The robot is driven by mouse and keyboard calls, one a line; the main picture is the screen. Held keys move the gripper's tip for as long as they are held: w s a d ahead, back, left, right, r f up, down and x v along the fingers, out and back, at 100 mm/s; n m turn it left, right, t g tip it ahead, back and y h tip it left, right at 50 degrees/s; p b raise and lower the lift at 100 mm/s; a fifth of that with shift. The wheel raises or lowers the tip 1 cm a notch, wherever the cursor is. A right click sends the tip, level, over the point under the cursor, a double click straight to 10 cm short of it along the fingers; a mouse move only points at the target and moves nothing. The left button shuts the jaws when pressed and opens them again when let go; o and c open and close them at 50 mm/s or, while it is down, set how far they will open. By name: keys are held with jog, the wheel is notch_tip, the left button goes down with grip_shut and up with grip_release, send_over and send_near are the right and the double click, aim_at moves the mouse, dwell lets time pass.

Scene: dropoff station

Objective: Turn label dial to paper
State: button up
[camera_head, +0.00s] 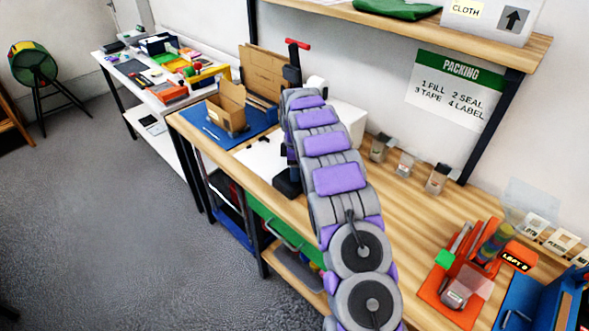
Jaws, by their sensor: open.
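The labelling device (452,300) is an orange unit at the lower right of the bench. A green block (444,258) and a grey rounded part (460,293) are also on the device. My purple and grey arm reaches away up the middle of the view, left of the device.
Small lettered cards (562,241) stand behind the device, and a blue tray (540,300) is to its right. Small containers (437,179) line the wall. Bare wood (420,225) lies between.

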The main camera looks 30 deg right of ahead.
jog(key=shift+c, duration=0.2)
jog(key=shift+r, duration=0.1)
jog(key=c, duration=1)
jog(key=shift+o, duration=0.2)
